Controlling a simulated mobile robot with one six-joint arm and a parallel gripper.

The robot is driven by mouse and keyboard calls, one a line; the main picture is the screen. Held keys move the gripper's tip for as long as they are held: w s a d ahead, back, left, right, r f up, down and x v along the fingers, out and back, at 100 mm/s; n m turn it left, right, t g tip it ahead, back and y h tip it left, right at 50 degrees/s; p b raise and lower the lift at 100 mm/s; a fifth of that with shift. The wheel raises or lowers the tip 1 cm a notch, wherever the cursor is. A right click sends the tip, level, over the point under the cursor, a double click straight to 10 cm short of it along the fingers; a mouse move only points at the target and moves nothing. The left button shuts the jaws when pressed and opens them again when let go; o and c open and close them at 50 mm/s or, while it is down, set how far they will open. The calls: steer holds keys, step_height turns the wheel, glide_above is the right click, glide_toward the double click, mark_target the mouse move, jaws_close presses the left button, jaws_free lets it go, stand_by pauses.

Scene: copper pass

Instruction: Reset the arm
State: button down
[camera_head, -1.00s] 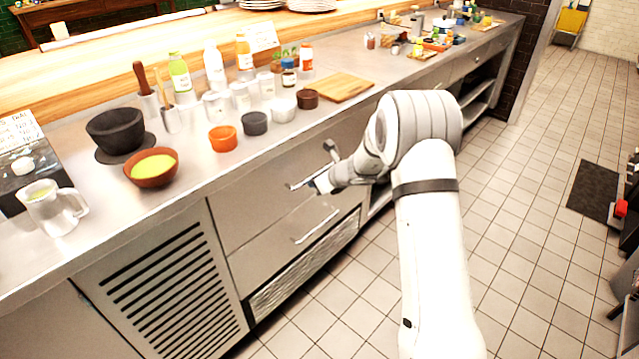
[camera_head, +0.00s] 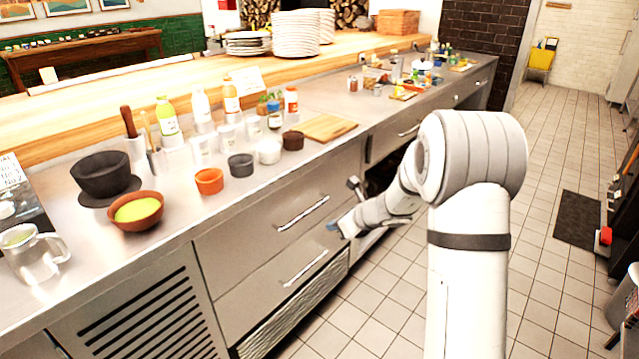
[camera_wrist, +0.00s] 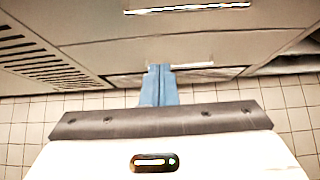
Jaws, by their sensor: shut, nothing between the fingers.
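My gripper (camera_head: 334,228) is in front of the steel drawer unit, below the counter's edge, with my arm bent toward it from the right of the head view. In the wrist view my gripper's blue fingers (camera_wrist: 160,70) are together with nothing between them. They point toward the lower drawer front. The upper drawer handle (camera_head: 302,211) and the lower drawer handle (camera_head: 305,267) show to the left of the gripper. Both drawers look closed. I cannot tell the exact gap between the fingertips and the drawer front.
The steel counter (camera_head: 190,222) holds an orange bowl (camera_head: 136,211), a dark mortar (camera_head: 104,174), a glass jug (camera_head: 35,254), bottles, small cups and a cutting board (camera_head: 325,127). An open shelf lies behind my arm. The tiled floor (camera_head: 560,290) on the right is mostly clear.

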steer(key=s+a+r+n+g+h+p, duration=0.1)
steer(key=s+r+n+g+p, duration=0.35)
steer(key=s+r+n, duration=1)
steer(key=s+d+r+n+h+p, duration=0.3)
steer(key=s+n, duration=0.3)
steer(key=s, duration=0.4)
steer(key=s+d+r+n+h+p, duration=0.3)
steer(key=s+d+r+n+p, duration=0.1)
steer(key=s, duration=0.6)
steer(key=shift+s+d+r+n, duration=0.35)
steer(key=shift+d+r+n, duration=0.2)
steer(key=shift+n, duration=0.6)
